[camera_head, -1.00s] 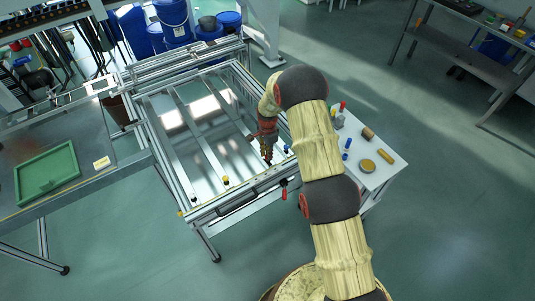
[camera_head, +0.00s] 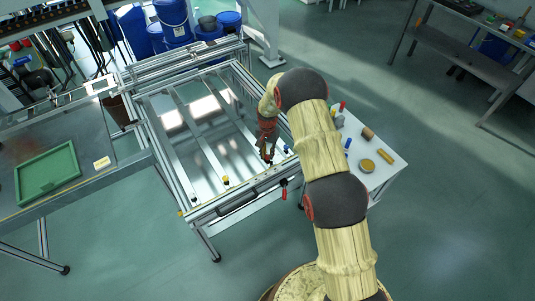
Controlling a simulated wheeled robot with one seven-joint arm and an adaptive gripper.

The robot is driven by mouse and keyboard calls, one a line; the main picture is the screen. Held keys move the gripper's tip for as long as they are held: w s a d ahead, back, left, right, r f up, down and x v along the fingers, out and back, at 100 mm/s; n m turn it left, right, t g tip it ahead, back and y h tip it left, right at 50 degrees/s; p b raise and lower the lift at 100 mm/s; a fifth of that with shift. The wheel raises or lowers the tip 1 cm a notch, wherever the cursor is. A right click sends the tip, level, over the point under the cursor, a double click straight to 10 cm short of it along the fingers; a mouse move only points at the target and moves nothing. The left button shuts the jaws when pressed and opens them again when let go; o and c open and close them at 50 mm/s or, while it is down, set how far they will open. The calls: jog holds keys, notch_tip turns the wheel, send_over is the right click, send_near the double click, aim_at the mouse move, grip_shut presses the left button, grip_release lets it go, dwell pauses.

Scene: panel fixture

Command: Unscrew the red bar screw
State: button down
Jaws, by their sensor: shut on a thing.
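My gripper (camera_head: 267,158) points down at the near right corner of the metal panel frame (camera_head: 190,214). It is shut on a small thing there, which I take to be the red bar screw. The fingers hide most of this thing, and I cannot tell whether it still sits in the bar. A yellow and black knob (camera_head: 226,181) stands on the near bar, left of my gripper. A red-handled clamp (camera_head: 284,188) hangs at the frame's near right edge, just below my gripper and apart from it.
A white side table (camera_head: 371,184) on the right holds a round tan disc (camera_head: 367,165), a tan cylinder (camera_head: 367,133) and small blue and red items. A green tray (camera_head: 47,172) lies on the left bench. Blue barrels (camera_head: 173,17) stand behind the frame.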

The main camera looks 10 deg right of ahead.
jog(key=n, duration=0.3)
jog(key=shift+w+r+n, duration=0.1)
jog(key=shift+n, duration=0.3)
jog(key=n, duration=0.4)
jog(key=shift+n, duration=0.3)
jog(key=n, duration=0.3)
jog(key=shift+n, duration=0.3)
jog(key=n, duration=0.4)
jog(key=shift+n, duration=0.3)
jog(key=n, duration=1.1)
jog(key=shift+n, duration=2.1)
